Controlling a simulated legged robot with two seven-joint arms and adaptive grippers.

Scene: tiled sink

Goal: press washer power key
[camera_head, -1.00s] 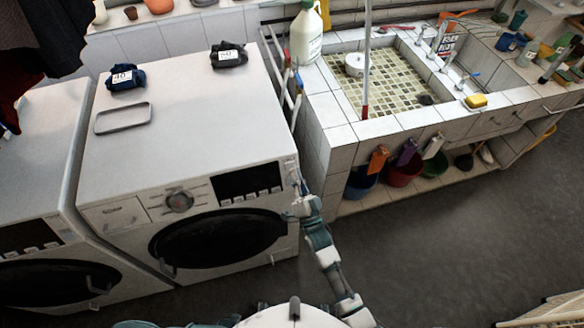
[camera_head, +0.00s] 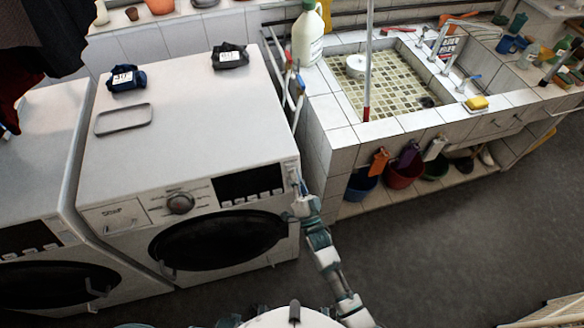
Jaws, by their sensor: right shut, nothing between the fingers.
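The white washer (camera_head: 185,120) stands at the centre left, with a dial (camera_head: 180,202), a dark display panel (camera_head: 249,184) and a round dark door (camera_head: 218,240) on its front. The power key is too small to make out for certain; the gripper and the panel's right end lie close together. My right arm rises from the bottom, and its gripper (camera_head: 300,188) is shut and empty at the washer's upper right front corner, beside the display panel. I cannot tell whether its fingertips touch the panel. My left gripper is not in view.
A second washer (camera_head: 38,185) stands close on the left. Two dark bundles and a grey tray (camera_head: 123,118) lie on the washer top. A tiled sink (camera_head: 385,85) with a bottle (camera_head: 307,35) stands to the right. The floor (camera_head: 430,255) in front is clear.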

